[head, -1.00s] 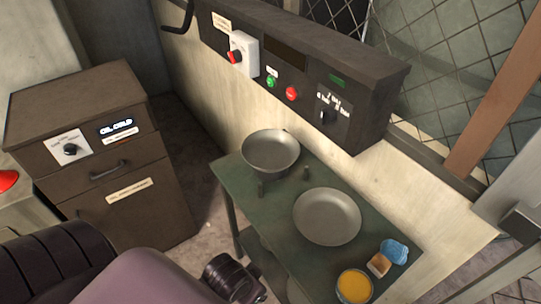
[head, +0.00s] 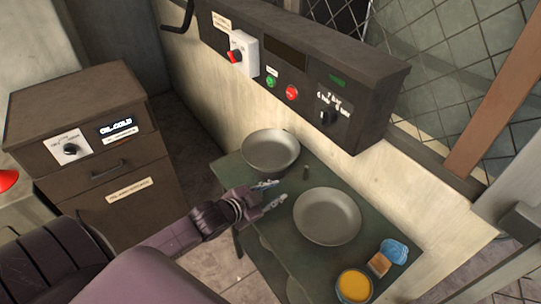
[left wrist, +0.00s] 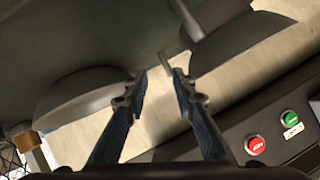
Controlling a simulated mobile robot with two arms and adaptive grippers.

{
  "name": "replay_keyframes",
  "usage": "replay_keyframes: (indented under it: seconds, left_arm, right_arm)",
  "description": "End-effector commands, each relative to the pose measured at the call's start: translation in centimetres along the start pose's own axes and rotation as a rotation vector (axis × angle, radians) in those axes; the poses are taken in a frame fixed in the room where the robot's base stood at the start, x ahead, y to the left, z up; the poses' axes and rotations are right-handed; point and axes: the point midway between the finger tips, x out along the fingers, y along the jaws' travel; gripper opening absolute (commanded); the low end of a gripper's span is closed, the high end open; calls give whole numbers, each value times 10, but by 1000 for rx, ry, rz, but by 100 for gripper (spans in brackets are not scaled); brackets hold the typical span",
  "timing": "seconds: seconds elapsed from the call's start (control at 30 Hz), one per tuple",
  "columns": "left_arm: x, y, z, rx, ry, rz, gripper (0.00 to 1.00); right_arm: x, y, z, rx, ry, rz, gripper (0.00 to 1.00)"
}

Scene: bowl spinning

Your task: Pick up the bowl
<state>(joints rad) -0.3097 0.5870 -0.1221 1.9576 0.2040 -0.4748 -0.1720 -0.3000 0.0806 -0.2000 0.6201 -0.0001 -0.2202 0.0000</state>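Two grey metal bowls are on a green table (head: 283,268). The back-left bowl (head: 270,150) is at the table's far-left corner, and the front-right bowl (head: 327,216) is nearer its middle. My left gripper (head: 277,192) reaches in over the table from the left, between the two bowls, with its fingers apart and nothing between them. In the left wrist view, the open fingers (left wrist: 163,98) have the front-right bowl (left wrist: 75,98) on the left and the back-left bowl (left wrist: 245,48) on the right. Contact with either bowl is not clear. My right gripper is not in view.
A short peg (head: 306,172) stands between the bowls. A yellow-filled cup (head: 354,286), a bread-like block (head: 379,264) and a blue item (head: 395,250) are at the table's right end. A control panel (head: 300,75) overhangs behind. A brown cabinet (head: 90,140) stands left.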

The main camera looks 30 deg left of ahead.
Motion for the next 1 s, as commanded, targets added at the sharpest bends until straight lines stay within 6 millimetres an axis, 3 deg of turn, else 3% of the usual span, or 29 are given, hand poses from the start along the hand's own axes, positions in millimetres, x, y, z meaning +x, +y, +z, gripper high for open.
replay_keyframes:
  seconds: [0.1, 0.23, 0.77, 1.0]
  left_arm:
    - [9, -33, -11, 58, 87, -39, 25]
    - [11, -49, -19, 83, 137, -60, 25]
    - [46, -57, -26, 87, 150, -65, 25]
    - [75, -60, -29, 88, 151, -66, 25]
  right_arm:
    - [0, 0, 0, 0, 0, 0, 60]
    - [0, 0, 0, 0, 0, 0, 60]
    - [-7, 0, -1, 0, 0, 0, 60]
    - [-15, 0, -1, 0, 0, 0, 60]
